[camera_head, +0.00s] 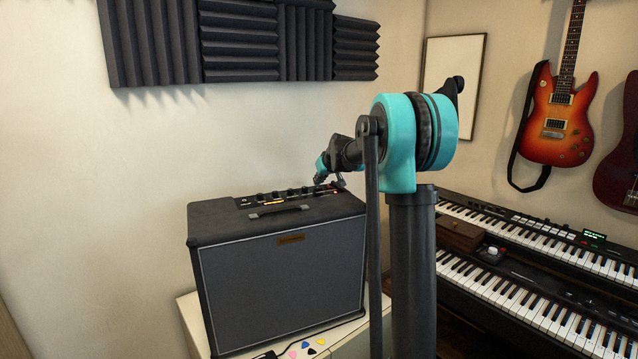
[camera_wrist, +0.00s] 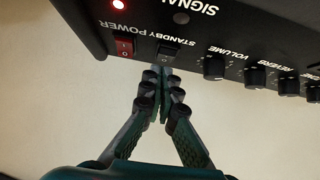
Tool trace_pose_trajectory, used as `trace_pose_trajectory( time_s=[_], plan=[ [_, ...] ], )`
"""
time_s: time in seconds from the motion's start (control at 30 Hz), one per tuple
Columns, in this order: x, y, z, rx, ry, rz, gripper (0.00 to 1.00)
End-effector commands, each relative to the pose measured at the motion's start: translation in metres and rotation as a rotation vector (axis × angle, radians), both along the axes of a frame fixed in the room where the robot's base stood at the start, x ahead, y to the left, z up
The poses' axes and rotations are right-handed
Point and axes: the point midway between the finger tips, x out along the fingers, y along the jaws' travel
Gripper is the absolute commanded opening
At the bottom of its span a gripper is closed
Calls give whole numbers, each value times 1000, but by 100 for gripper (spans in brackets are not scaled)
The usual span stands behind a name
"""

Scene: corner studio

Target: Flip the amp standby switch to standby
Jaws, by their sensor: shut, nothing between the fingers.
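The guitar amp (camera_head: 285,265) stands on a white cabinet, with its control panel (camera_head: 290,196) along the top. In the wrist view the panel shows a black standby switch (camera_wrist: 167,54) beside a red power switch (camera_wrist: 124,47). A red light (camera_wrist: 118,4) glows near the power switch. My gripper (camera_wrist: 160,70) is shut and empty, its fingertips close below the standby switch. I cannot tell whether they touch it, nor which way the switch is set. In the head view my gripper (camera_head: 340,184) is over the right end of the panel.
Volume (camera_wrist: 214,66) and reverb (camera_wrist: 255,76) knobs sit to the right of the standby switch. The amp's handle (camera_head: 279,210) lies in front of the panel. Picks (camera_head: 305,344) lie on the white cabinet (camera_head: 190,312). Keyboards (camera_head: 540,245) stand at right.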

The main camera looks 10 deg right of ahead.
Motion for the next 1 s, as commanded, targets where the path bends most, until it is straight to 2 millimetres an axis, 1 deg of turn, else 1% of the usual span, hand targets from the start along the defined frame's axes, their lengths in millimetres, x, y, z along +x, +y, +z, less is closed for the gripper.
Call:
trace_pose_trajectory(
  time_s=[0.17,0.27,0.37,0.5,0.6,0.8,1.0],
  plan=[
    [0,0,1,0,-1,0,0],
    [0,1,6,0,-1,0,0],
    [1,3,17,0,-1,0,0],
    [2,9,44,0,-1,0,0],
    [-14,3,61,0,0,-1,0],
    [-38,-3,94,0,0,-1,0],
    [-52,-8,114,0,0,-1,0]
  ],
)
